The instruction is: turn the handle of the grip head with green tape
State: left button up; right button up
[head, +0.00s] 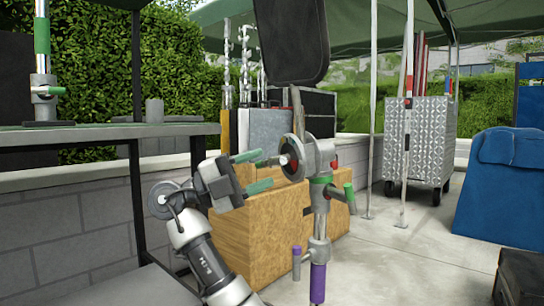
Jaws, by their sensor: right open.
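A grey metal grip head (318,160) with a round disc on its left side tops an upright stand in the middle of the view. A band of green tape (320,180) wraps its neck just below the head. A short handle (272,162) sticks out to the left of the disc, partly covered by the upper finger. My right gripper (266,171) is open, with green-padded fingers pointing right at the head. The fingers are close to the handle; I cannot tell if they touch it. My left gripper is not in view.
Lower on the stand are a green-ended side handle (349,198) and purple tape (318,283). A wooden crate (245,240) stands behind. A dark table (100,130) at left bears another green-taped pole (42,40).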

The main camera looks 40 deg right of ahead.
jog(key=p+v, duration=0.2)
jog(key=v, duration=0.5)
jog(key=shift+a+p, duration=0.15)
jog(key=shift+p, duration=0.2)
jog(key=shift+w, duration=0.15)
